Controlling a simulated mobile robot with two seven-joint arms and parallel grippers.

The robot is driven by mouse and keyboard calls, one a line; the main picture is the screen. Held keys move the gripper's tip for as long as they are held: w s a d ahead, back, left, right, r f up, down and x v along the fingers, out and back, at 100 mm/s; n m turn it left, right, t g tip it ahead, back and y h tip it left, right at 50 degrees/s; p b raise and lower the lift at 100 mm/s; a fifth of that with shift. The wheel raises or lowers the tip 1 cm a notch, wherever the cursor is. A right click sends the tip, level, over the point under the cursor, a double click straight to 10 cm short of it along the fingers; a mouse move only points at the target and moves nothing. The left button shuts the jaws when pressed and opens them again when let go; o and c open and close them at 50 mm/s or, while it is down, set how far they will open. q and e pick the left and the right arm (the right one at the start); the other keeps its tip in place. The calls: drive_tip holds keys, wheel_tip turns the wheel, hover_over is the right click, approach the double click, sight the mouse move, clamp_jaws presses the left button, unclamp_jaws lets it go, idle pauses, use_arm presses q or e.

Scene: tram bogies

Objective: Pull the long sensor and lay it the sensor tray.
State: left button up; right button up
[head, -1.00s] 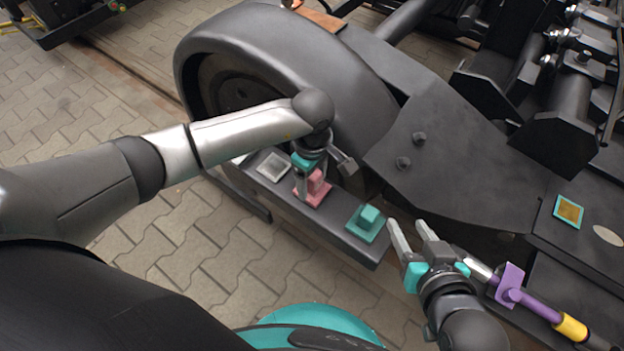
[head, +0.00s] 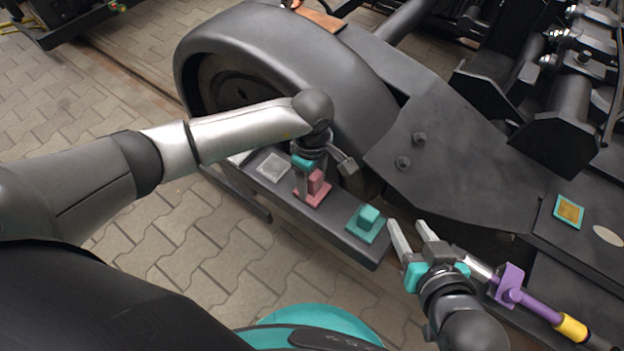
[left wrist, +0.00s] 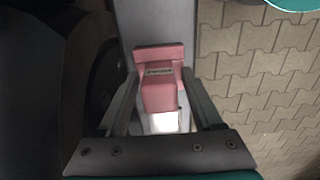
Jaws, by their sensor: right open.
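A pink sensor block (head: 316,184) stands upright on a pink base on the dark beam beside the wheel; I cannot tell for sure that it is the long sensor. My left gripper (head: 309,185) points down over it. In the left wrist view, the open fingers (left wrist: 160,78) straddle the pink block (left wrist: 158,92), with narrow gaps on both sides. A teal sensor block (head: 368,219) stands on the same beam to the right. My right gripper (head: 408,232) is open and empty, just right of the teal block. I cannot make out a sensor tray with certainty.
A pale grey square plate (head: 273,166) lies left of the pink block. The big wheel (head: 250,60) rises behind. A purple and yellow rod (head: 540,309) lies at the right, near a teal-framed orange square (head: 569,211). Paving (head: 200,250) in front is clear.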

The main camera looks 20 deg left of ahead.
use_arm(q)
clamp_jaws()
idle(0.3)
idle(0.4)
drive_tip(key=shift+r, duration=0.1)
drive_tip(key=shift+r+p, duration=2.5)
drive_tip(key=shift+r, duration=0.45)
